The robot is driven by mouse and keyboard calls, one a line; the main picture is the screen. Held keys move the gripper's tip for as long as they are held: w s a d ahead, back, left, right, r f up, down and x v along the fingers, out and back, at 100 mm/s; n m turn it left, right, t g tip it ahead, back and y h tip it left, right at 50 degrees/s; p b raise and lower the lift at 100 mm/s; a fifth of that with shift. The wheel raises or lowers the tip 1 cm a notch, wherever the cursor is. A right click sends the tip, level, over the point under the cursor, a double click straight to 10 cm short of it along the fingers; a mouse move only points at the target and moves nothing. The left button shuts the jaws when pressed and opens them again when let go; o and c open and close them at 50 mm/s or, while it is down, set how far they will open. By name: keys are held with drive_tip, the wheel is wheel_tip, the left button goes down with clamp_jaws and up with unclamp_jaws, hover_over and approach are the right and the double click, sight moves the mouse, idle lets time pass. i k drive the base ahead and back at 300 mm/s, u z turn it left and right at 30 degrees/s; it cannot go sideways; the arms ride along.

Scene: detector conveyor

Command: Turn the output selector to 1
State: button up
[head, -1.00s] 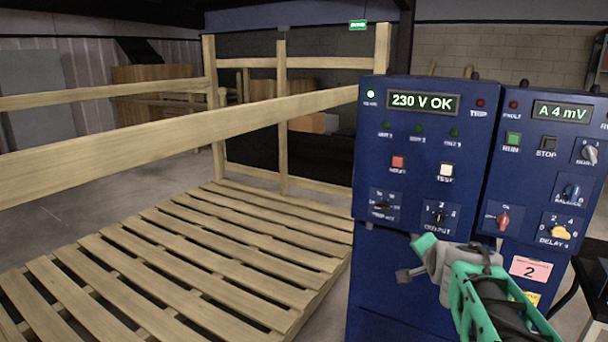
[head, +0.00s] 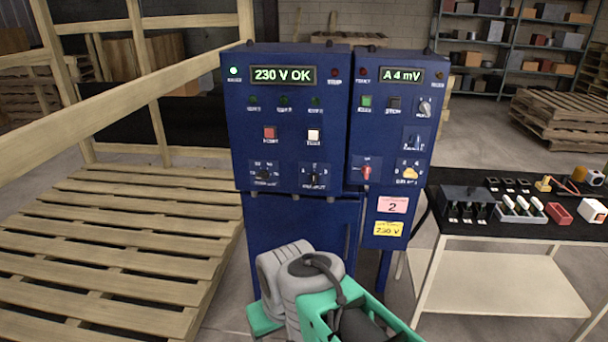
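The output selector (head: 314,175) is a small dark knob on a plate low on the front of the left blue cabinet (head: 292,222). Its knob looks roughly upright, but the numbers around it are too small to read, so its exact setting is unclear. My arm (head: 320,285), grey and green, shows at the bottom centre, in front of and below the cabinet and apart from the selector in the picture. The fingers of my gripper cannot be made out.
A similar dark knob (head: 265,174) sits left of the selector, with red and white buttons above. The right blue panel (head: 390,140) carries a red knob (head: 366,172) and a yellow one (head: 410,172). A slatted wooden platform (head: 110,240) stands left, a black-topped table (head: 465,222) right.

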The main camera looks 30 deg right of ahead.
sight(314, 177)
drive_tip(key=u, duration=0.05)
drive_tip(key=k, duration=0.5)
drive_tip(key=z, duration=0.9)
drive_tip(key=i, duration=0.8)
drive_tip(key=u, duration=2.4)
